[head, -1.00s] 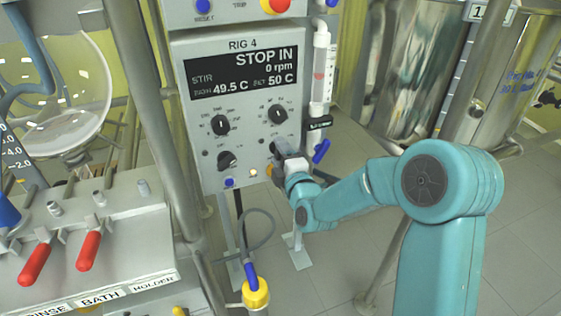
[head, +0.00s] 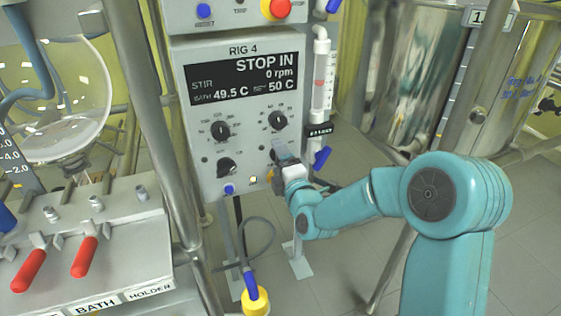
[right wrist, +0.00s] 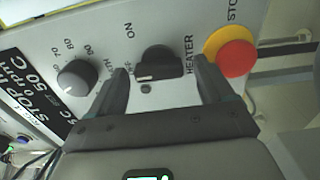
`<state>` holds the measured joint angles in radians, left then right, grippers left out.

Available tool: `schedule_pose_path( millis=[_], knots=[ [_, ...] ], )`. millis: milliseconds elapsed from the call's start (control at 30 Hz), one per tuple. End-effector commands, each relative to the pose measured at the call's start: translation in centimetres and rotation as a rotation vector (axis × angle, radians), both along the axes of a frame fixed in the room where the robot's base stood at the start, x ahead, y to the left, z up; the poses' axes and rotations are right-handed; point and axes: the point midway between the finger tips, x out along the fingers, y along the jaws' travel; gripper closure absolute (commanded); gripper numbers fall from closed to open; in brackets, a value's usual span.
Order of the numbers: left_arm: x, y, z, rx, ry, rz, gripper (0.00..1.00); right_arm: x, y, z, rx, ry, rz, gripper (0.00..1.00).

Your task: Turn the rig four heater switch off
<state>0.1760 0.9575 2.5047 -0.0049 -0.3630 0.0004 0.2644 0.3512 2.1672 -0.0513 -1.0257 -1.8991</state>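The rig four panel (head: 225,150) stands in the middle of the head view, its display reading STOP IN, 0 rpm, bath 49.5 C and set 50 C. My right gripper (head: 281,153) is at the panel's lower right, covering the heater switch there. In the right wrist view the black heater switch (right wrist: 160,62) shows beside the HEATER, ON and OFF lettering. My right gripper (right wrist: 162,84) is open, with one finger on either side of the switch and visible gaps to it. Which position the switch is in I cannot tell for sure. My left gripper is not in view.
A red stop button with a yellow collar (right wrist: 234,54) sits close to the right finger. A clear tube (head: 321,80) with a blue valve handle stands right of the panel. Red-handled clamps (head: 84,258) are at left.

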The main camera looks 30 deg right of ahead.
Motion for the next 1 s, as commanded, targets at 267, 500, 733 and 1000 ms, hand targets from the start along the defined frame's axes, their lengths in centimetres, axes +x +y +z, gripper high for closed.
schedule_pose_path(
  millis=[267,500,733,1000],
  knots=[
    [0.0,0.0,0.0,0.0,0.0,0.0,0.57,-0.3,0.0,0.1,0.002,-0.001,-0.002,0.19],
    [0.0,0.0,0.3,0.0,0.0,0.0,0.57,-4.4,1.0,0.1,0.001,0.0,-0.001,0.19],
    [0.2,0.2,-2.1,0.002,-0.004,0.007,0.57,-9.6,2.2,-0.6,-0.001,-0.009,-0.002,0.19],
    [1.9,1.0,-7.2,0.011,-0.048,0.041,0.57,-11.9,2.7,-0.8,-0.009,-0.007,-0.01,0.19]
  ],
)
